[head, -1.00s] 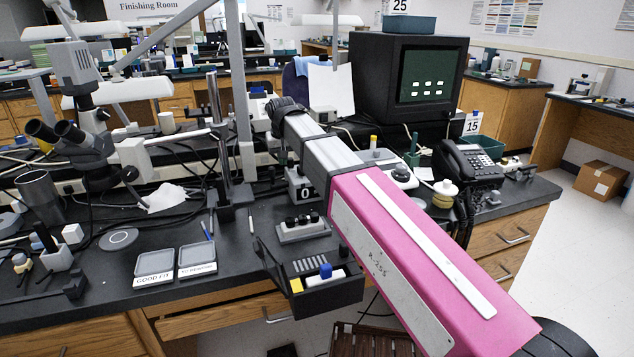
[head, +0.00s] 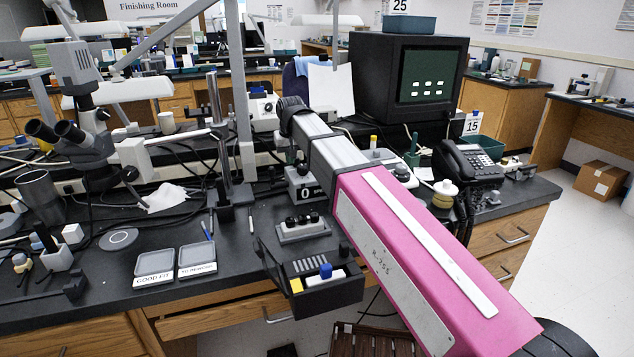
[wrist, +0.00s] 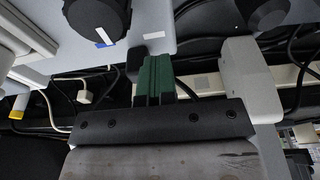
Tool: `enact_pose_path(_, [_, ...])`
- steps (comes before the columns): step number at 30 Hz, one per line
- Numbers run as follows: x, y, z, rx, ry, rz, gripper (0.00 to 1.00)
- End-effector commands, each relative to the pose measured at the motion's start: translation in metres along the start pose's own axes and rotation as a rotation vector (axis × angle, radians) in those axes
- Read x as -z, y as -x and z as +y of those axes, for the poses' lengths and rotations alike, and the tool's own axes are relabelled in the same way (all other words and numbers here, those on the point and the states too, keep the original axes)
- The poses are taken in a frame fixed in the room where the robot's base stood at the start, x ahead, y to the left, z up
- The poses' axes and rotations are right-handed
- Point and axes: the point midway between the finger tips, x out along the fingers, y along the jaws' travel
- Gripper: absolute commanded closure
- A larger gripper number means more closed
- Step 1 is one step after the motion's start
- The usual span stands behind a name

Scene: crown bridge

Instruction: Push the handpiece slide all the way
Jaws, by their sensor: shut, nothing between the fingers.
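In the wrist view my gripper (wrist: 155,65) shows dark green fingers, shut together with nothing between them. The fingertips are close to the lower edge of a light grey panel (wrist: 150,25); I cannot tell whether they touch it. The panel carries a black knob (wrist: 97,18) with a blue and white mark. To the right is a light grey upright block (wrist: 247,80). I cannot tell which part is the handpiece slide. In the head view my arm hides the fingers. A pale control unit (head: 262,110) with a dark knob stands left of my wrist.
A small box marked 0 (head: 305,187) and a grey block with black knobs (head: 303,228) stand near my arm. Two small trays (head: 155,262) lie on the left bench. A monitor (head: 405,85) and a telephone (head: 470,165) are right of my arm. Cables run behind.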

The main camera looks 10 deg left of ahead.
Motion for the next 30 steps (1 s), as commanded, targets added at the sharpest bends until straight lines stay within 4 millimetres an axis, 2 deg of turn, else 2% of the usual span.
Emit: enact_pose_path(30, [0.0, 0.0, 0.027, -0.001, 0.0, 0.0, 1.0])
